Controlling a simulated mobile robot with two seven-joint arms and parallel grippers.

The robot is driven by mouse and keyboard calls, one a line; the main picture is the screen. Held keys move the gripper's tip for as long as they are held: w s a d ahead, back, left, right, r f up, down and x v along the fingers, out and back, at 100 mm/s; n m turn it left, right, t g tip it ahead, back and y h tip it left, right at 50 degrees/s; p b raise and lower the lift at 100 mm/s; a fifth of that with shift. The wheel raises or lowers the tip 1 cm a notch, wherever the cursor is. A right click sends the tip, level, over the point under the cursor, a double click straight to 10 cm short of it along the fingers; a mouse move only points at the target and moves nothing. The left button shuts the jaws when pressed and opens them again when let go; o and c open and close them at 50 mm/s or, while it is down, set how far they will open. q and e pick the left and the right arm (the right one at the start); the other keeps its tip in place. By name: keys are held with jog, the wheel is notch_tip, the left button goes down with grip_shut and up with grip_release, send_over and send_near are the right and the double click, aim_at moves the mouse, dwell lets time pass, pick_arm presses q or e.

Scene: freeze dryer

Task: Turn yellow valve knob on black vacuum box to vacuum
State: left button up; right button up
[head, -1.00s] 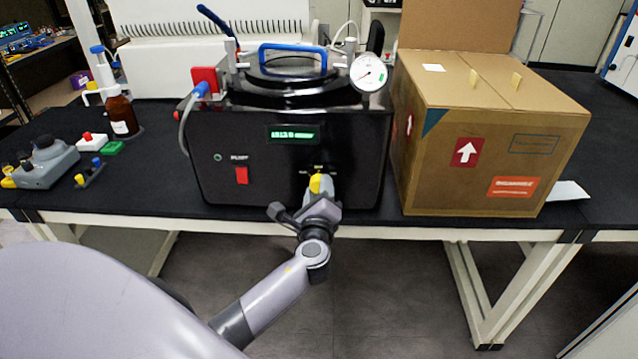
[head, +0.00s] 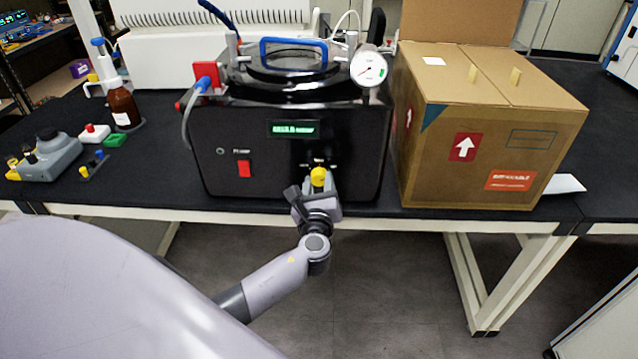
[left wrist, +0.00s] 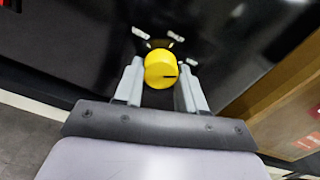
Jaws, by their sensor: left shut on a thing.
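The black vacuum box (head: 235,120) stands on the bench with a lit green display (head: 293,128). Its yellow valve knob (head: 319,176) is low on the front face. In the left wrist view the knob (left wrist: 160,69) shows a dark pointer line toward the right of the picture. Small white labels sit around the knob, too blurred to read. My left gripper (head: 321,187) is shut on the knob, with one finger on each side, seen also in the left wrist view (left wrist: 161,86). My right gripper is not in view.
A cardboard box (head: 490,140) stands close to the right of the vacuum box. A red switch (head: 244,168) and a pressure gauge (head: 368,69) are on the vacuum box. A brown bottle (head: 123,108) and a grey device (head: 50,157) stand at left.

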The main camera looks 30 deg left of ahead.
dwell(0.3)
pick_arm(q)
jog(key=o, duration=1.1)
jog(key=shift+c, duration=0.2)
jog(key=shift+s, duration=0.1)
jog(key=v, duration=0.7)
jog(key=shift+b, duration=0.35)
